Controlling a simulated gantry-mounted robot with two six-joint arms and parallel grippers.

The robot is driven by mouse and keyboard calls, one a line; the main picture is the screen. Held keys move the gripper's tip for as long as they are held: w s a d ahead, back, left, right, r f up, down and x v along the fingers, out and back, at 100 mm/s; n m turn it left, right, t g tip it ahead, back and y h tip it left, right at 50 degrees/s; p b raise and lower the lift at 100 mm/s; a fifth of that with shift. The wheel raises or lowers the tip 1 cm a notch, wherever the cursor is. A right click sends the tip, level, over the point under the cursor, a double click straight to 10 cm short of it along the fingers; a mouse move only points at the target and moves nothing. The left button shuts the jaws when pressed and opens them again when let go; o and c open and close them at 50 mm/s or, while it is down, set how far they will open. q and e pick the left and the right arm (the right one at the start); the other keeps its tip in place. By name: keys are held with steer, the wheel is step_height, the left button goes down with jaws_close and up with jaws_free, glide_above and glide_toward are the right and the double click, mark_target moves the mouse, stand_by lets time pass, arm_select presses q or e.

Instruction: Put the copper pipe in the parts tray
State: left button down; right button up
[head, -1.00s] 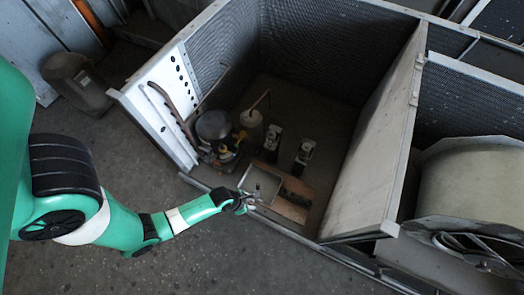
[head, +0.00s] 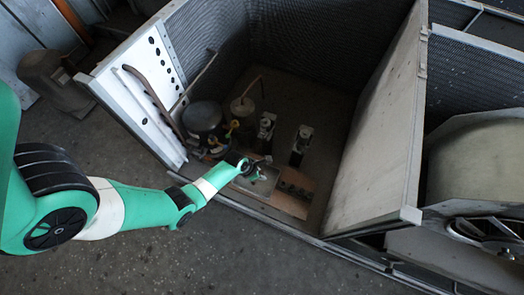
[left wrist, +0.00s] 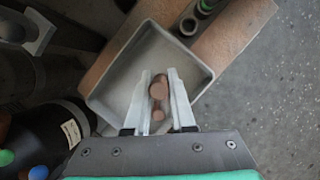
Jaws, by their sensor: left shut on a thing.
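The parts tray (left wrist: 149,50) is a shallow grey square tray, seen from above in the left wrist view. In the head view the tray (head: 263,187) lies just inside the housing's front edge, partly hidden by my gripper. My left gripper (left wrist: 160,82) is over the tray, with its two pale fingers shut on the copper pipe (left wrist: 159,91). The pipe shows nearly end-on as a brown round piece between the fingers. I cannot tell whether it touches the tray floor. In the head view my left gripper (head: 258,168) hides the pipe. My right gripper is out of view.
The tray sits on a brown board (head: 290,207) beside a dark holder (head: 296,187) with round fittings. The housing's front rail (head: 240,208) and a tall panel (head: 378,130) bound the space.

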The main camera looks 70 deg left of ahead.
arm_select(q)
steer(key=f+b, duration=0.2)
steer(key=f, duration=0.1)
steer(key=f+b, duration=0.1)
steer(key=shift+w+a+f+b, duration=0.15)
steer(key=shift+w+a+b, duration=0.15)
steer(key=shift+b, duration=0.1)
steer(key=shift+s+r, duration=0.15)
steer(key=shift+r, duration=0.05)
steer(key=shift+f, duration=0.15)
steer(key=c, duration=0.8)
jaws_free()
steer(key=shift+o, duration=0.2)
